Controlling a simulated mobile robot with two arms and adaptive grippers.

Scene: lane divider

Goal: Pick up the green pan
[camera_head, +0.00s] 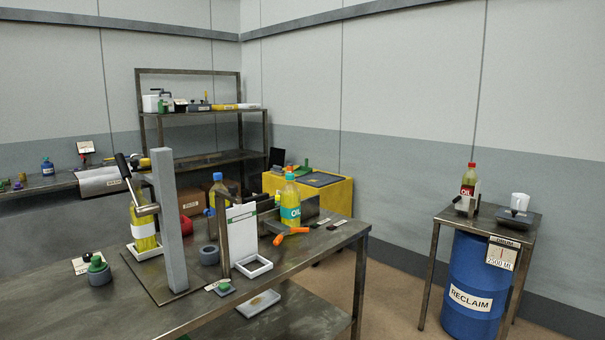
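No pan shows plainly as green in the head view. A small flat grey dish with a green piece on it (225,288) lies near the front edge of the metal workbench (330,246). A dark round pot with a green top (98,268) stands at the bench's left. A green object (303,168) lies on the yellow cabinet (335,194) behind. I cannot tell which of these is the green pan. Neither of my grippers is in view.
An upright grey post (171,220) with a black-handled lever stands on the bench, beside a yellow bottle (144,226). A blue drum (470,285) sits under the right table. Floor between is clear.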

